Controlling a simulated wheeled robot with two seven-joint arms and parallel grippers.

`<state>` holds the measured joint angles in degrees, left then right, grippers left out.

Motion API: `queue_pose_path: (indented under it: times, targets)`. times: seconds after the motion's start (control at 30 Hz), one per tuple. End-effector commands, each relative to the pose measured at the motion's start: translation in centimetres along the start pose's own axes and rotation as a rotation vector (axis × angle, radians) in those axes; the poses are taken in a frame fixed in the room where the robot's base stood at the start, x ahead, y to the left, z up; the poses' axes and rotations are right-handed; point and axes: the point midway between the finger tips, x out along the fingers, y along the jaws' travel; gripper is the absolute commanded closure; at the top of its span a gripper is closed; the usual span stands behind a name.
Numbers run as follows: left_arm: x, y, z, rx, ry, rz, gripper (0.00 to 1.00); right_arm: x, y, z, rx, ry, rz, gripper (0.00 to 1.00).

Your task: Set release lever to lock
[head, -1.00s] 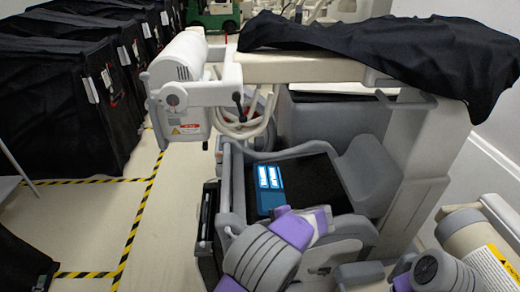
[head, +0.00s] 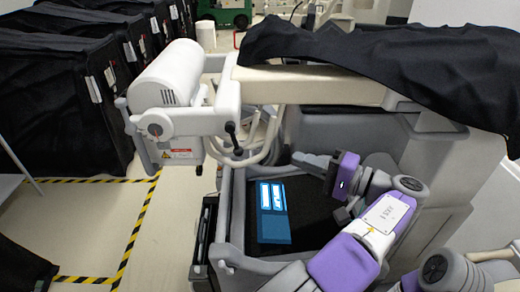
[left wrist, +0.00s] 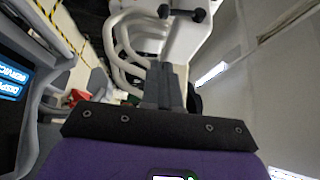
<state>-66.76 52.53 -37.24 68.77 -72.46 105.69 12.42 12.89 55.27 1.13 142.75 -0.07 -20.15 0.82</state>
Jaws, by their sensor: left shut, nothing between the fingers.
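A black lever with rounded ends (head: 233,137), probably the release lever, is on the right side of the white tube-head unit (head: 172,85) in the head view. It appears slanted, close to upright; I cannot read a lock marking. In the left wrist view two black knobs, apparently this lever (left wrist: 180,13), show at the top edge, beyond the fingertips. My left gripper (head: 298,158) is shut and empty, to the right of and below the lever in the head view, apart from it. Its grey fingers (left wrist: 167,68) point toward the knobs. My right gripper is not in view.
White curved cables or handles (head: 250,150) hang beside the lever. A beige beam (head: 300,85) under black cloth (head: 380,60) runs above my arm. A blue lit display (head: 272,205) lies on the cart below. Black covered carts (head: 60,110) stand at left; taped floor is clear.

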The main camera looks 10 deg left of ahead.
Motion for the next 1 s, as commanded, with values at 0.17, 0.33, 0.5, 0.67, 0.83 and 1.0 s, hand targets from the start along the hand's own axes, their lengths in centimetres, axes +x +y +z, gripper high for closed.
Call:
queue_pose_path:
  times: [0.17, 0.33, 0.5, 0.67, 0.83, 1.0]
  targets:
    - [4.2, 0.0, 0.1, 0.002, -0.004, 0.002, 1.0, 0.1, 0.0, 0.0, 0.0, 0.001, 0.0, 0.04]
    - [7.8, 0.0, 0.1, 0.002, -0.004, 0.003, 1.0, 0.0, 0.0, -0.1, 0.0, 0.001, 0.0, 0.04]
    - [9.1, 0.0, 1.7, 0.001, -0.001, 0.002, 1.0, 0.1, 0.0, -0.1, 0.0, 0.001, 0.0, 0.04]
    - [9.9, 0.1, 2.5, 0.002, 0.0, 0.002, 1.0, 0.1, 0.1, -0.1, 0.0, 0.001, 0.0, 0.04]
    - [10.2, 0.1, 2.8, 0.001, 0.0, 0.001, 1.0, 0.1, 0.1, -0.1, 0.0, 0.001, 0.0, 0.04]
    - [10.2, 0.1, 2.8, 0.001, 0.0, 0.001, 1.0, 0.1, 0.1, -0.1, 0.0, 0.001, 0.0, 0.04]
